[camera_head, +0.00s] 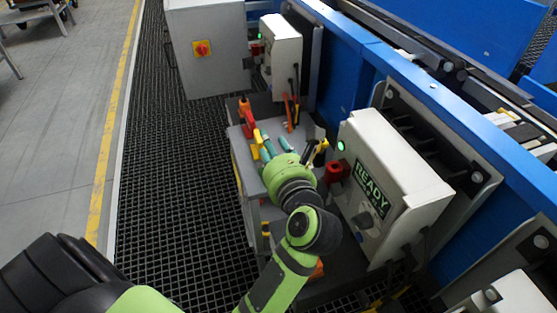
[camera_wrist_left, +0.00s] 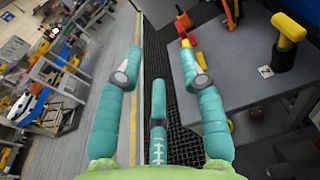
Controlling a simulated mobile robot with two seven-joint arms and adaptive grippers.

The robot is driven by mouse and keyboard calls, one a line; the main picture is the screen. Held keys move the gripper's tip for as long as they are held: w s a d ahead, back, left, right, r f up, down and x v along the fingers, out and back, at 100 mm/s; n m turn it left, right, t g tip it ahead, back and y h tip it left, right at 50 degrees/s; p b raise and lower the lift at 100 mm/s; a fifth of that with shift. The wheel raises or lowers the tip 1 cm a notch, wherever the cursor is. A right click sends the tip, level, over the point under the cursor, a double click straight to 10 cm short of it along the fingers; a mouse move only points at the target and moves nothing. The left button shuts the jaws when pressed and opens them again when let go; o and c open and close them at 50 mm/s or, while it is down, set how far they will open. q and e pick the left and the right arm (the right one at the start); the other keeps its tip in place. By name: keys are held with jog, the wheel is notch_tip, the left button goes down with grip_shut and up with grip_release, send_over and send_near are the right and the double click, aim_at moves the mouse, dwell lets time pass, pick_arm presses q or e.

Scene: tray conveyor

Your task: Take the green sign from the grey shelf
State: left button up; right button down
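A dark sign with green letters reading READY (camera_head: 371,188) is on the front face of a white box, right of the grey shelf (camera_head: 249,176). I cannot tell whether it is fixed there or leaning. The sign does not show in the left wrist view. My right gripper is not in view.
Tools with red and yellow handles (camera_head: 247,115) and orange-handled tools (camera_head: 291,112) are at the shelf's back. A red block (camera_head: 335,171) is beside the white box (camera_head: 415,190). A yellow-handled tool (camera_wrist_left: 287,30) stands on the shelf. Floor grating (camera_head: 180,200) is clear at left.

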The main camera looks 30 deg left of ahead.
pick_arm(q)
notch_tip(320, 180, down, 11)
jog(key=n+g+h, duration=0.1)
jog(key=x, duration=0.7)
jog(key=shift+w+d, duration=0.25)
jog(key=shift+w, duration=0.05)
grip_shut()
